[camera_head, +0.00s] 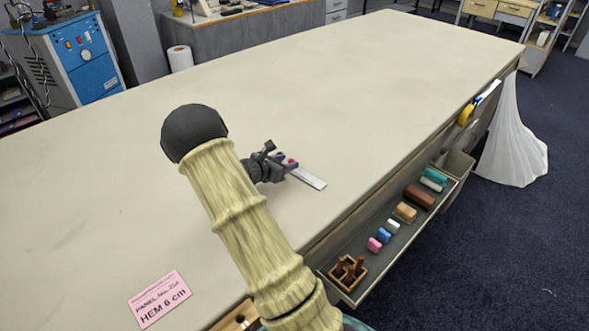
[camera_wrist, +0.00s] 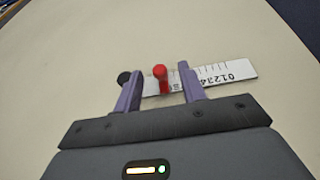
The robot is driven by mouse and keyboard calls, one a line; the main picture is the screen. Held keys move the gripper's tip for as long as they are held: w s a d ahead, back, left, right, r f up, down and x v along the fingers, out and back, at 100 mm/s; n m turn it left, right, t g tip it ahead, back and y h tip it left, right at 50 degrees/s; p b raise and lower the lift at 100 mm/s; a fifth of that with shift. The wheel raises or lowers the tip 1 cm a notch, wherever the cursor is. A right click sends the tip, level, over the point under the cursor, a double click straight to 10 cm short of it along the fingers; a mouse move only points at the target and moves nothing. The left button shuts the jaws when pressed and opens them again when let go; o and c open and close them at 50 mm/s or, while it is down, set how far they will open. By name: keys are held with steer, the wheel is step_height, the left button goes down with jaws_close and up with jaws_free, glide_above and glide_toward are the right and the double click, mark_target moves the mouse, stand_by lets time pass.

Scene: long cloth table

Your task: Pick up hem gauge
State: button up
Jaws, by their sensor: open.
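The hem gauge (camera_head: 308,179) is a flat white ruler lying on the cloth table, partly hidden by my gripper in the head view. In the wrist view the hem gauge (camera_wrist: 237,71) shows black marks and numbers, with a red knob (camera_wrist: 160,72) on it. My gripper (camera_head: 283,161) is open over the gauge. In the wrist view my gripper's two purple fingers (camera_wrist: 160,82) stand on either side of the red knob, with a gap to each side. I cannot tell whether the fingers touch the gauge.
A pink card reading "HEM 6 cm" (camera_head: 160,299) lies at the near left of the table (camera_head: 330,80). A side tray (camera_head: 340,272) along the right edge holds chalks, blocks and a small wooden box (camera_head: 348,272). The table beyond the gauge is clear.

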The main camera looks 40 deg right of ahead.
mark_target(291, 160)
steer(key=x, duration=0.3)
steer(key=shift+w+d+f, duration=0.1)
steer(key=shift+w, duration=0.05)
stand_by(0.3)
jaws_close()
